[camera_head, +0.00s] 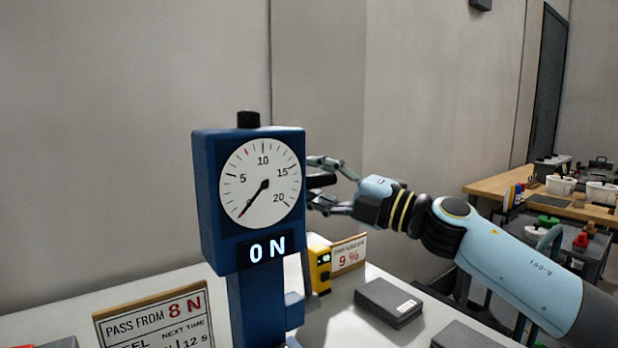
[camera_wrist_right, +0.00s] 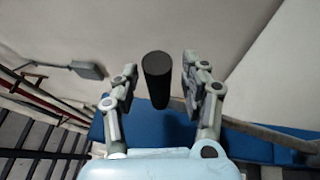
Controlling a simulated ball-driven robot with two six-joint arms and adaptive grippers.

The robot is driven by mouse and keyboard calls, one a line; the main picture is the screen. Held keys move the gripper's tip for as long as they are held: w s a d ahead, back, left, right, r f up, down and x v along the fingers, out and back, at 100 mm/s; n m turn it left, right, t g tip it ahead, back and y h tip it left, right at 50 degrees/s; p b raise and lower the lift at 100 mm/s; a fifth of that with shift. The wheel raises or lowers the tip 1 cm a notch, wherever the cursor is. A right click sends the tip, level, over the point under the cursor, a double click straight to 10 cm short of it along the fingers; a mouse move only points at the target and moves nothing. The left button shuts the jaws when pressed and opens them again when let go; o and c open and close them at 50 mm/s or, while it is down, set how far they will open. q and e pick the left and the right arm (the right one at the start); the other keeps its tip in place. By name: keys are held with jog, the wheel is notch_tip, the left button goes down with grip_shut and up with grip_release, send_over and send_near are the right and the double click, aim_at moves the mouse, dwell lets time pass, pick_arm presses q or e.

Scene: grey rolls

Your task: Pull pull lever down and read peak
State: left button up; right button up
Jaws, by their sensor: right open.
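The blue force gauge stand (camera_head: 218,235) stands upright on the pale table. Its round white dial (camera_head: 275,207) has its needle at the low end of the scale, and its display (camera_head: 262,250) reads "0 N". The black lever handle (camera_head: 321,180) sticks out from the gauge's right side. My right gripper (camera_head: 318,183) is open, with its fingers above and below the handle. In the right wrist view the handle (camera_wrist_right: 155,80) stands between the spread fingers, with a gap to each. My left gripper is not in view.
A sign reading "PASS FROM 8 N" (camera_head: 155,325) stands front left, its lower part cut off. Behind the gauge are a yellow device (camera_head: 319,265) and a "9 %" sign (camera_head: 348,255). A dark flat box (camera_head: 388,300) lies to the right. A wooden bench (camera_head: 500,185) stands farther back.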

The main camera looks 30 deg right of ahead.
jog(key=shift+s, duration=0.15)
jog(key=shift+c, duration=1.4)
grip_shut()
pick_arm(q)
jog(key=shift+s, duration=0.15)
